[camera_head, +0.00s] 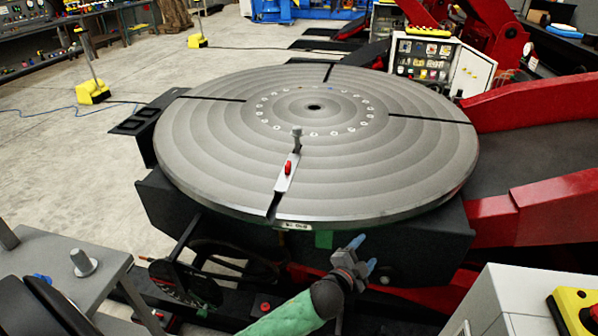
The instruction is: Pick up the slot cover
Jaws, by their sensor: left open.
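The slot cover (284,184) looks like a narrow light-grey plate with a red knob (288,167) on it. It lies along the front radial slot of the large round turntable (220,150). A small grey upright post (297,138) stands at its inner end; I cannot tell if it is part of the cover. My left gripper (366,254), with blue fingertips, is open and empty. It is in front of and below the turntable's front rim, to the right of the cover and apart from it. My right gripper is not in view.
Red positioner arms (540,208) stand to the right of the turntable. A grey stand (70,268) with a knob is at the lower left, and a white cabinet with a yellow box (574,310) at the lower right. The turntable top is otherwise mostly clear.

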